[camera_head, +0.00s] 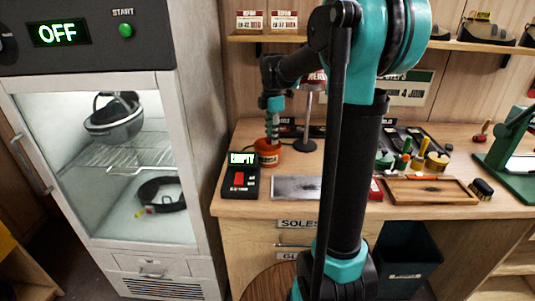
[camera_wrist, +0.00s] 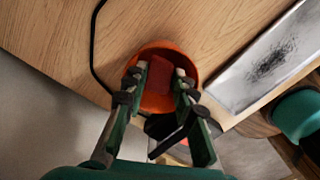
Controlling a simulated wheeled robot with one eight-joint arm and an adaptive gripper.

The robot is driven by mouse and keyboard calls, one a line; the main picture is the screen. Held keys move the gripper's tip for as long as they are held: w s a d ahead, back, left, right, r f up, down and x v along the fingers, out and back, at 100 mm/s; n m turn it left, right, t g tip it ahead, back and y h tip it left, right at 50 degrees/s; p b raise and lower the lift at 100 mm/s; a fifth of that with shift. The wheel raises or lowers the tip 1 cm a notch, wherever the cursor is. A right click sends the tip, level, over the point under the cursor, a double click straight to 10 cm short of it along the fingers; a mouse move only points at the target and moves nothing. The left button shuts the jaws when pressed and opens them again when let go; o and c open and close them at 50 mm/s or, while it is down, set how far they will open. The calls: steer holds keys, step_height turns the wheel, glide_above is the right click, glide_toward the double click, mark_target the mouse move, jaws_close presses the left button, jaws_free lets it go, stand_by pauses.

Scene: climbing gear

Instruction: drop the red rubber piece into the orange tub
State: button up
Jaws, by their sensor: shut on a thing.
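The orange tub (camera_head: 268,158) stands on the workbench, behind the small black box. In the wrist view the round orange tub (camera_wrist: 159,49) lies directly beyond my fingertips. My gripper (camera_wrist: 161,77) is shut on the red rubber piece (camera_wrist: 159,70), which sits between the two fingertips and appears within the tub's rim. In the head view my gripper (camera_head: 272,137) points down over the tub. The red piece cannot be made out there. The exact height of the piece over the tub floor is hard to tell.
A black box reading EMPTY (camera_head: 240,176) with a red switch stands at the bench's left front. A grey plate (camera_head: 296,187) lies to its right, also in the wrist view (camera_wrist: 262,62). A wooden tray (camera_head: 430,190) and several small jars are farther right. A glass-doored cabinet (camera_head: 125,170) stands left.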

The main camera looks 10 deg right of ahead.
steer(key=o, duration=0.9)
step_height(320, 180, up, 12)
stand_by(0.4)
